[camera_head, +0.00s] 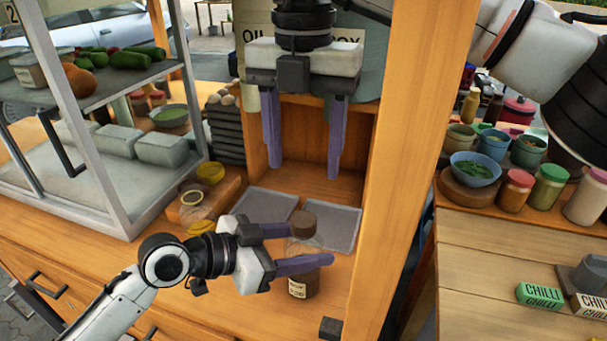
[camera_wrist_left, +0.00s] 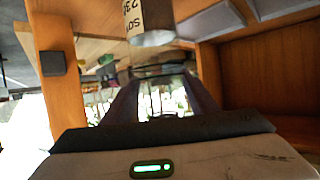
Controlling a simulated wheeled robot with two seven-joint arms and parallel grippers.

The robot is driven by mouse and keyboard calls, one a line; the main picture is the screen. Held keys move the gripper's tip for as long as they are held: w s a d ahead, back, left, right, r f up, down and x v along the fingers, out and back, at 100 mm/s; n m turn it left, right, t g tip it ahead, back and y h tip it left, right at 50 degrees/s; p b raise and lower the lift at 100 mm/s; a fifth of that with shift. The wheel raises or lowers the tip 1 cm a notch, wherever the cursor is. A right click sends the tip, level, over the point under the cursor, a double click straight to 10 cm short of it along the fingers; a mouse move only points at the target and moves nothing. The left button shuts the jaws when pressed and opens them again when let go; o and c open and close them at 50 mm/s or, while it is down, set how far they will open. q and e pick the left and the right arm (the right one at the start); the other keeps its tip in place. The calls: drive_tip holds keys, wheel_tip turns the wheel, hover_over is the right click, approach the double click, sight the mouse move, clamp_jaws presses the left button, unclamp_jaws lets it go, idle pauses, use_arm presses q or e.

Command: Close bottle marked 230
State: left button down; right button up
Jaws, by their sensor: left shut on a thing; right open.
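The bottle marked 230 (camera_head: 300,286) is a clear jar with a pale label, standing on the wooden counter. In the left wrist view its label (camera_wrist_left: 133,16) reads SOY and 230. A brown cap (camera_head: 302,223) shows at the bottle's top; I cannot tell whether it is seated. My left gripper (camera_head: 310,246) is shut on the bottle, one finger on its far side and one on its near side, hiding its middle.
Two grey trays (camera_head: 346,240) lie behind the bottle. A wooden post (camera_head: 408,150) stands close on the right. A glass-sided shelf (camera_head: 95,150) is on the left. A small dark block (camera_head: 330,328) lies near the front edge. Jars and bowls (camera_head: 475,170) stand beyond the post.

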drive_tip(key=shift+r, duration=0.3)
use_arm(q)
drive_tip(key=c, duration=0.6)
unclamp_jaws()
drive_tip(key=shift+c, duration=0.2)
drive_tip(key=b+v, duration=0.1)
drive_tip(key=v, duration=0.8)
drive_tip(key=shift+s+a, duration=0.1)
drive_tip(key=shift+a, duration=0.2)
drive_tip(key=shift+s+a+r, duration=0.2)
drive_tip(key=shift+a+r, duration=0.05)
drive_tip(key=shift+r, duration=0.05)
use_arm(e)
drive_tip(key=shift+f, duration=0.75)
